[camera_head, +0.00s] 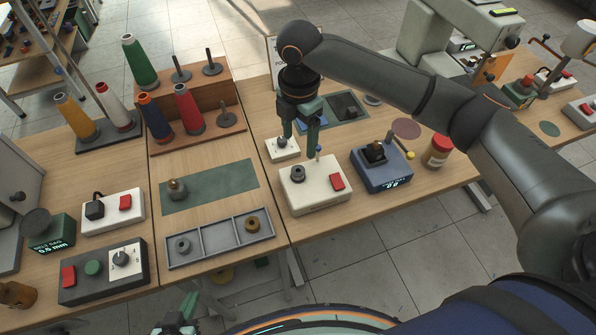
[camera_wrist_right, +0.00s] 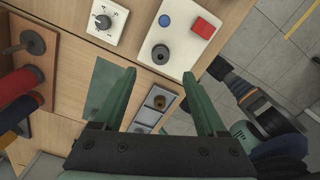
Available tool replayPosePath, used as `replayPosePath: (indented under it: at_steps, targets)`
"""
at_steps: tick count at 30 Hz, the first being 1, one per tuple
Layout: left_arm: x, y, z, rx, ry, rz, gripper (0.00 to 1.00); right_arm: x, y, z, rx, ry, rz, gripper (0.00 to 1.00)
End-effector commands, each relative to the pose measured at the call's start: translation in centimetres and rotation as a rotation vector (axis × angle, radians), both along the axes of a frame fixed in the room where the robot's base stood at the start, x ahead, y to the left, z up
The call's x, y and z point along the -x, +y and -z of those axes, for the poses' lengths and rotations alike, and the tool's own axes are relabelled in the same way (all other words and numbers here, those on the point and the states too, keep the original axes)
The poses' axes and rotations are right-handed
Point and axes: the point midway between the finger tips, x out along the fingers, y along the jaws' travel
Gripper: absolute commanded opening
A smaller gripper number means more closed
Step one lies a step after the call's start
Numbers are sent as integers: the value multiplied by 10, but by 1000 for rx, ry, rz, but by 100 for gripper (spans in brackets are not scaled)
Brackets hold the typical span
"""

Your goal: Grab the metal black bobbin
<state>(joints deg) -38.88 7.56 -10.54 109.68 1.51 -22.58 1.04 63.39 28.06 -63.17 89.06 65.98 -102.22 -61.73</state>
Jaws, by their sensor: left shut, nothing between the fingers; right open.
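A small black round piece with a centre hole, which looks like the black metal bobbin (camera_head: 297,174), sits on top of a white box (camera_head: 318,198) with a red switch and a blue button. It also shows in the right wrist view (camera_wrist_right: 160,55), just beyond and between the fingertips. My right gripper (camera_head: 301,146) is open and empty, above the back of the white box and apart from the bobbin. My left gripper (camera_head: 183,312) is shut and empty at the bottom edge, partly cut off.
A grey compartment tray (camera_head: 219,250) holds a grey bobbin (camera_head: 183,245) and a brown one (camera_head: 252,224). A small white knob box (camera_head: 282,148) stands behind the white box. A blue device (camera_head: 382,178) and a red jar (camera_head: 437,151) stand to the right. A thread-cone rack (camera_head: 200,105) stands back left.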

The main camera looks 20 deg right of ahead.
Motion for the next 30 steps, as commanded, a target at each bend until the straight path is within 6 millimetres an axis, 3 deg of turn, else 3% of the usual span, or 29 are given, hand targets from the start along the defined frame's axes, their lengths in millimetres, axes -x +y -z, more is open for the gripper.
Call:
replayPosePath:
  at_steps: [6, 13, 21, 30]
  targets:
    - [0, 0, 0, 0, 0, 0, 0, 1, 0, 39, 0, 2, 3, 74]
    - [0, 0, -1, 0, 0, 0, 0, 1, 1, 56, -1, 0, 2, 74]
    - [0, 0, -4, 0, 0, 0, 0, 4, 3, 95, -1, 0, 3, 74]
    - [0, 0, -4, 0, 0, 0, 0, 4, 3, 102, -1, -3, 2, 74]
